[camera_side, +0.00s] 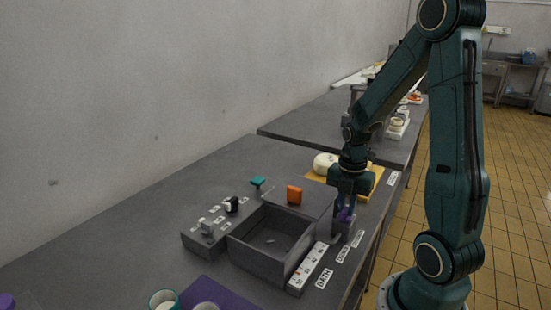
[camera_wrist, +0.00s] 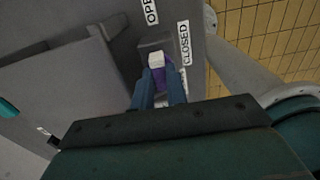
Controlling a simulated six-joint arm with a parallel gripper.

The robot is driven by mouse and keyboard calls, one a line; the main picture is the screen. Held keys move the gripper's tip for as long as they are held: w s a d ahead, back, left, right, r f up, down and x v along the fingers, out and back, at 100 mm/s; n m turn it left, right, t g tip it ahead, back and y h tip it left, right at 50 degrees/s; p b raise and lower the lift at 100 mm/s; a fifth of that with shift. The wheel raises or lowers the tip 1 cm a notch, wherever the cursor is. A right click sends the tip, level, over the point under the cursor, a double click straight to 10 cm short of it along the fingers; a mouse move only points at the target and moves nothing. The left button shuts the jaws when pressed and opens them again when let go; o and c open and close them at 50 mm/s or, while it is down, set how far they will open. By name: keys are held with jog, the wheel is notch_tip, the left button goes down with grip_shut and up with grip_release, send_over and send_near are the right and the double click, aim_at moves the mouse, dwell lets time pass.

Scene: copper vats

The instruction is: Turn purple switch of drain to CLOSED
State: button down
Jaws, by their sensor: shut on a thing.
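The purple switch (camera_side: 344,214) sits on a small grey block (camera_side: 342,232) at the right side of the grey basin (camera_side: 270,242). My gripper (camera_side: 347,203) points down and is shut on the switch. In the wrist view the fingers (camera_wrist: 158,88) hold the purple switch (camera_wrist: 159,74), and its pale end (camera_wrist: 156,59) shows beyond them. The OPEN label (camera_wrist: 150,12) lies above it in that view, and the CLOSED label (camera_wrist: 184,42) is to its upper right. The fingers hide much of the switch, so its exact setting cannot be told.
An orange handle (camera_side: 294,194), a teal handle (camera_side: 258,183) and a black knob (camera_side: 232,204) stand around the basin. A yellow board (camera_side: 367,186) with a pale round thing lies behind my gripper. A purple mat (camera_side: 210,295) is in front. The counter's right edge is close.

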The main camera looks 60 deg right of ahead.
jog(key=shift+m, duration=0.3)
jog(key=m, duration=0.9)
jog(key=shift+m, duration=0.3)
jog(key=m, duration=0.3)
jog(key=shift+m, duration=0.3)
jog(key=m, duration=0.4)
jog(key=c, duration=1.7)
grip_release()
jog(key=shift+r, duration=0.2)
